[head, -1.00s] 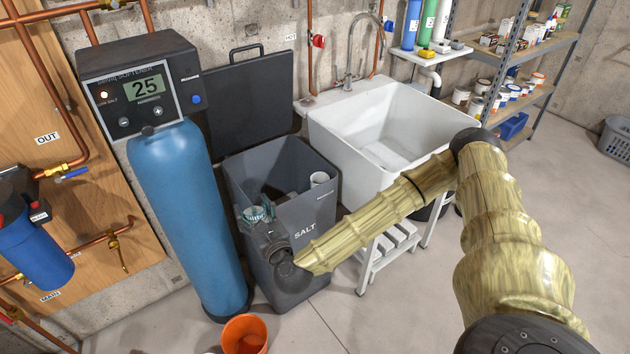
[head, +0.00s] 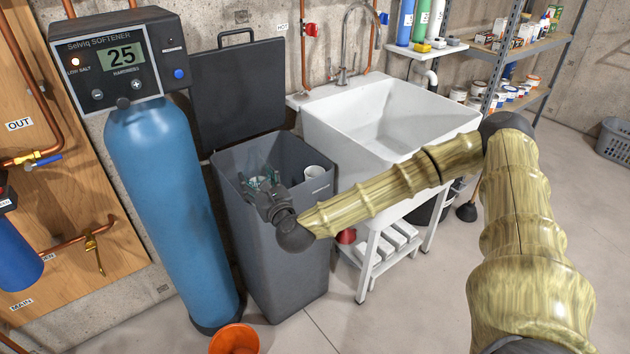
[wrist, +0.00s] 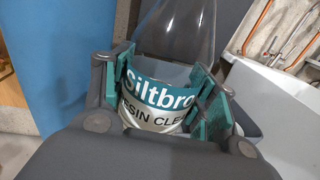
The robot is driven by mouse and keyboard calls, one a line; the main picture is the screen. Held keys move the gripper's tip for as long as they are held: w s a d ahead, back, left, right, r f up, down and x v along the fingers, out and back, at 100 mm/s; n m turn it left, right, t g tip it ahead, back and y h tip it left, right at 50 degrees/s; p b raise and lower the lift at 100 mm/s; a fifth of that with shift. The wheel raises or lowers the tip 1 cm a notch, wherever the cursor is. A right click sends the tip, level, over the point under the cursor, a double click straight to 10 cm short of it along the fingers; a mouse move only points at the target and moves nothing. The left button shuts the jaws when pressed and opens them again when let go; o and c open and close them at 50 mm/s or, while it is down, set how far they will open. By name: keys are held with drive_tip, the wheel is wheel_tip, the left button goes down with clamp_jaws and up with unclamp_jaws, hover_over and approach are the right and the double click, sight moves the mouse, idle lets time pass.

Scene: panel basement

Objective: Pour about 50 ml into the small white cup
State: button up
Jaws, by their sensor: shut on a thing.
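My gripper (head: 262,184) is over the front left part of the open grey salt bin (head: 283,240). It is shut on a clear bottle (wrist: 186,35) with a teal and white label reading "Siltbro" and "RESIN CLE…". The teal finger pads press on both sides of the label. In the head view the bottle is mostly hidden by the gripper, and its tilt and liquid level cannot be told. The small white cup (head: 316,174) is in the bin, near its right wall and to the right of my gripper. The cup's inside is too small to judge.
The bin's dark lid (head: 238,95) stands raised behind it. A blue softener tank (head: 170,205) is close on the left. An orange bucket (head: 233,340) is on the floor in front.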

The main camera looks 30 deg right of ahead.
sight(268, 173)
drive_tip(key=shift+w+d+f+b, duration=0.25)
drive_tip(key=shift+w+d+b, duration=0.4)
drive_tip(key=shift+d+b, duration=3)
drive_tip(key=shift+w+d+f+b, duration=0.2)
drive_tip(key=shift+w+d+b, duration=1)
drive_tip(key=shift+b, duration=4.3)
drive_tip(key=shift+w+d+f+b, duration=0.1)
drive_tip(key=shift+d+f+b, duration=0.15)
drive_tip(key=shift+d+b, duration=3.65)
drive_tip(key=shift+a+b, duration=0.65)
drive_tip(key=shift+r+p, duration=0.2)
drive_tip(key=shift+p, duration=0.15)
